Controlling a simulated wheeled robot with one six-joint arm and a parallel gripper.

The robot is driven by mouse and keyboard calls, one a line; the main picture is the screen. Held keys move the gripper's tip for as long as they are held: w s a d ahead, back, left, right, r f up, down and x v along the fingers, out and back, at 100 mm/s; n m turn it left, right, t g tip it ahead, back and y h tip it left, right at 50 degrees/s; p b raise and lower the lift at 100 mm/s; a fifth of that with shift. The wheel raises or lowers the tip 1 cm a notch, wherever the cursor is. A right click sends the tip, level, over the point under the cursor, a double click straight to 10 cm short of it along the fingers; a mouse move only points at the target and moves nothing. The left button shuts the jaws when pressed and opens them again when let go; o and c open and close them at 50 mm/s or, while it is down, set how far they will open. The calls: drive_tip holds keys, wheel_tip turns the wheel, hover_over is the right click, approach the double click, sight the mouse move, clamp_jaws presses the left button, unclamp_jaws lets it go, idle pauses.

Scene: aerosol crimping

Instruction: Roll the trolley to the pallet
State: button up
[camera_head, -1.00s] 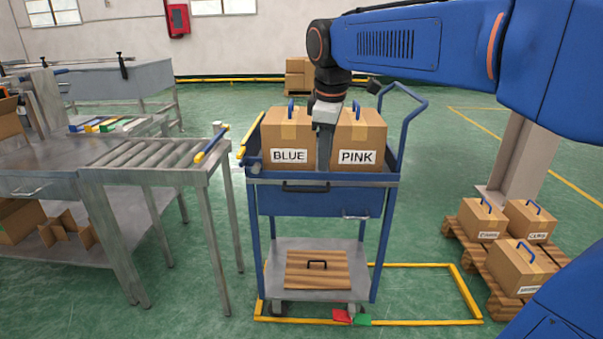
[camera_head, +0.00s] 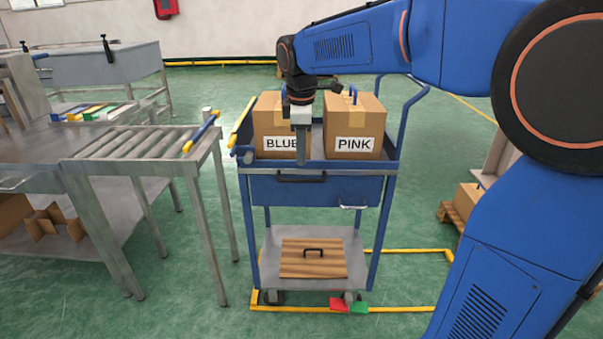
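The blue trolley (camera_head: 320,188) stands inside a yellow floor outline in the middle of the view. Its top tray holds two cartons, one labelled BLUE (camera_head: 272,120) and one labelled PINK (camera_head: 354,125), each with a blue handle. A striped brown panel (camera_head: 312,262) with a black handle lies on its lower shelf. My gripper (camera_head: 301,145) points down in front of the BLUE carton, hiding part of its label; its finger gap does not show clearly. The wooden pallet (camera_head: 452,216) at the right is mostly hidden behind my arm, with part of a carton (camera_head: 467,198) on it.
A roller conveyor (camera_head: 150,142) joins a grey workbench on the left, close to the trolley. Red and green pedals (camera_head: 348,305) sit at the trolley's front wheel. A grey post (camera_head: 498,160) stands behind the pallet. Green floor is open behind the trolley.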

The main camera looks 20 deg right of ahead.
sight(302, 180)
drive_tip(key=f, duration=0.2)
drive_tip(key=w+f, duration=0.1)
drive_tip(key=f, duration=0.5)
drive_tip(key=shift+w+d+f, duration=0.1)
drive_tip(key=shift+w+d, duration=0.15)
clamp_jaws()
